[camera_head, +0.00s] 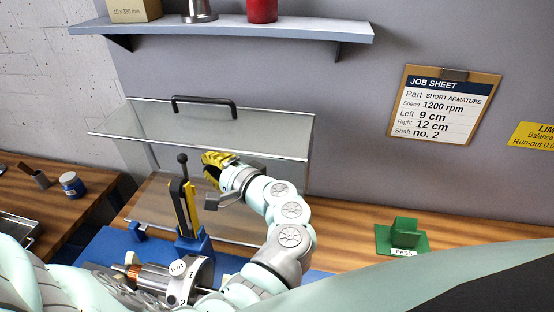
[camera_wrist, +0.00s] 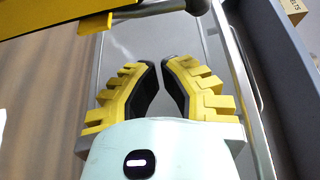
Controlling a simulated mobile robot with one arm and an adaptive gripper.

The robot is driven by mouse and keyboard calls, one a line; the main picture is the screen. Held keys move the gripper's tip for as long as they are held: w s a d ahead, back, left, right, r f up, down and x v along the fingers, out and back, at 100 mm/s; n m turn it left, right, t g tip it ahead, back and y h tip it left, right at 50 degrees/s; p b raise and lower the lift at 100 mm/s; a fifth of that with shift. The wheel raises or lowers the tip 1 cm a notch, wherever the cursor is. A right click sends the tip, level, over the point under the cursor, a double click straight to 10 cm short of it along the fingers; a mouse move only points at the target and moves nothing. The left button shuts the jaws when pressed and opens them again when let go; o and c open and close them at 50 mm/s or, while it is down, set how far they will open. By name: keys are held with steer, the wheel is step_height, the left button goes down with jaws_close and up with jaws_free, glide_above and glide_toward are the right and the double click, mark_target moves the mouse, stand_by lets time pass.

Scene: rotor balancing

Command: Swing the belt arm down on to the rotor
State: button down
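The belt arm (camera_head: 184,208) stands upright, black and yellow with a dark ball knob on top, on a blue post. In the wrist view, a yellow and dark bar, apparently the belt arm (camera_wrist: 45,18), crosses the top left corner. The rotor (camera_head: 153,277), a metal shaft with a copper band, lies low at the front, partly hidden by my arm. My gripper (camera_head: 212,164) is right of the knob, at about its height in the picture, with nothing in it. In the wrist view its yellow fingers (camera_wrist: 160,66) nearly meet at the tips.
A clear guard (camera_head: 210,130) with a black handle is raised behind my gripper. A shelf (camera_head: 230,29) hangs above. A green PASS block (camera_head: 404,238) stands at the right of the bench. A blue jar (camera_head: 72,185) is at the left. A job sheet (camera_head: 440,106) hangs on the wall.

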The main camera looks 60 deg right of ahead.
mark_target(187, 193)
steer(key=w+a+p, duration=0.2)
steer(key=p, duration=0.2)
steer(key=shift+w+a+r, duration=0.1)
steer(key=shift+a, duration=0.3)
